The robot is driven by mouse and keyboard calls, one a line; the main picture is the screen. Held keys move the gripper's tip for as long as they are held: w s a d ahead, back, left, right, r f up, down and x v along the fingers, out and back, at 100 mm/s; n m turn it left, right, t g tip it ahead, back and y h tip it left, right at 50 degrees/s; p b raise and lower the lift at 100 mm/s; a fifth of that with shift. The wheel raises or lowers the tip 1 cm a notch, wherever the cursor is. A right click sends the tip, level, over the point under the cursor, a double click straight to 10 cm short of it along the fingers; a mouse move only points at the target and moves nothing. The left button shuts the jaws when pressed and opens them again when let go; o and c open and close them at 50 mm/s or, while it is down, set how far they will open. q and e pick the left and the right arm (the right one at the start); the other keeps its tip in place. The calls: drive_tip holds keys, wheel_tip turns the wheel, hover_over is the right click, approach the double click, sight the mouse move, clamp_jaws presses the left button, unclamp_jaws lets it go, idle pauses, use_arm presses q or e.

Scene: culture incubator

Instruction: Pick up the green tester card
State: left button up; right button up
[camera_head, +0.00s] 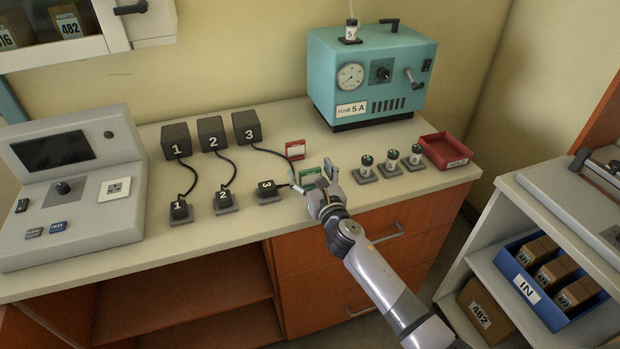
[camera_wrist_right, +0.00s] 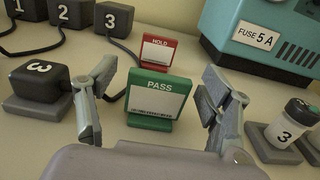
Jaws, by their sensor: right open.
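The green tester card (camera_wrist_right: 158,92) reads PASS and stands upright in a green base on the bench, seen in the middle of the right wrist view. In the head view the green card (camera_head: 309,176) is partly hidden by my right gripper (camera_head: 327,180). My right gripper (camera_wrist_right: 160,100) is open, with one finger on each side of the card and a gap on both sides. It does not visibly touch the card. My left gripper is not in view.
A red HOLD card (camera_head: 295,149) stands just behind the green one. Plug 3 (camera_head: 267,187) with its cable is close on the left, and several small fuse jars (camera_head: 391,158) stand on the right. A red tray (camera_head: 445,151) and teal incubator (camera_head: 370,75) lie beyond.

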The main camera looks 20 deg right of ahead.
drive_tip(key=shift+w, duration=0.25)
drive_tip(key=shift+s, duration=0.1)
drive_tip(key=shift+c, duration=0.4)
drive_tip(key=c, duration=1)
drive_tip(key=shift+r, duration=0.15)
drive_tip(key=shift+c, duration=0.2)
